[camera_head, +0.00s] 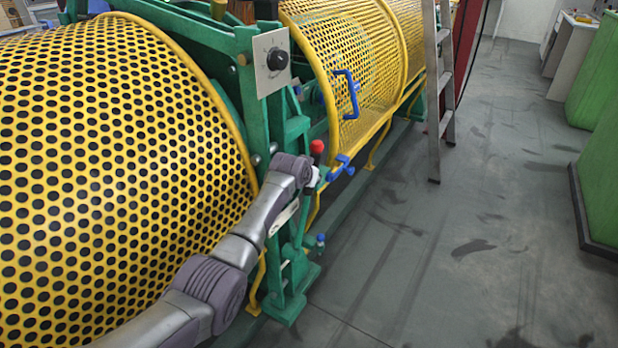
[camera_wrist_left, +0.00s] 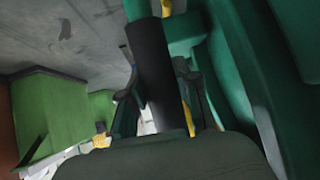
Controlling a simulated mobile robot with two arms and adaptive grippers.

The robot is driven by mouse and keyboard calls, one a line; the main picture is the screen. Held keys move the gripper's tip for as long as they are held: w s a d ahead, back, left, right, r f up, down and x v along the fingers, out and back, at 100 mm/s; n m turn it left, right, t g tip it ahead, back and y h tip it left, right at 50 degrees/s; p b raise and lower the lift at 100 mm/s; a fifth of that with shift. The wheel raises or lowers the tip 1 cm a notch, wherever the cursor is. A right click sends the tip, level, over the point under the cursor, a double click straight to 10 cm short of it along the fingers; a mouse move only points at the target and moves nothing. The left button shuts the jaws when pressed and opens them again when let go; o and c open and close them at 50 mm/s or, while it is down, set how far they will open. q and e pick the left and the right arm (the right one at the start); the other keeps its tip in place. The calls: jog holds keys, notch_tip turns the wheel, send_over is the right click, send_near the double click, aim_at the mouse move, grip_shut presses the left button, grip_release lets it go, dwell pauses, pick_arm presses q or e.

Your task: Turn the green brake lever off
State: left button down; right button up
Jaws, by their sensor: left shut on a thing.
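The green brake lever (camera_wrist_left: 138,9) shows in the left wrist view with a dark grip (camera_wrist_left: 155,65) that runs between the fingers of my left gripper (camera_wrist_left: 158,88). The fingers sit on both sides of the grip, and the gripper is shut on it. In the head view my left arm reaches from the lower left to the front of the green machine frame. My left gripper (camera_head: 311,180) is partly hidden there behind my wrist. The lever is mostly hidden in that view. My right gripper is in neither view.
A red knob (camera_head: 317,147) stands just above my gripper. A black dial on a plate (camera_head: 272,62), a blue handle (camera_head: 348,94) and yellow mesh guards (camera_head: 110,130) are close by. A ladder (camera_head: 437,90) stands farther back. The floor (camera_head: 450,240) at right is clear.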

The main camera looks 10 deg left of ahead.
pick_arm(q)
jog(key=shift+w+r, duration=0.15)
jog(key=shift+r, duration=0.2)
jog(key=c, duration=1.2)
grip_release()
jog(key=shift+d, duration=0.1)
jog(key=o, duration=0.4)
jog(key=shift+w+d+f, duration=0.1)
jog(key=shift+w+f, duration=0.1)
jog(key=shift+f, duration=0.1)
jog(key=shift+s, duration=0.1)
jog(key=shift+s, duration=0.1)
jog(key=v, duration=1.1)
jog(key=shift+s+r, duration=0.3)
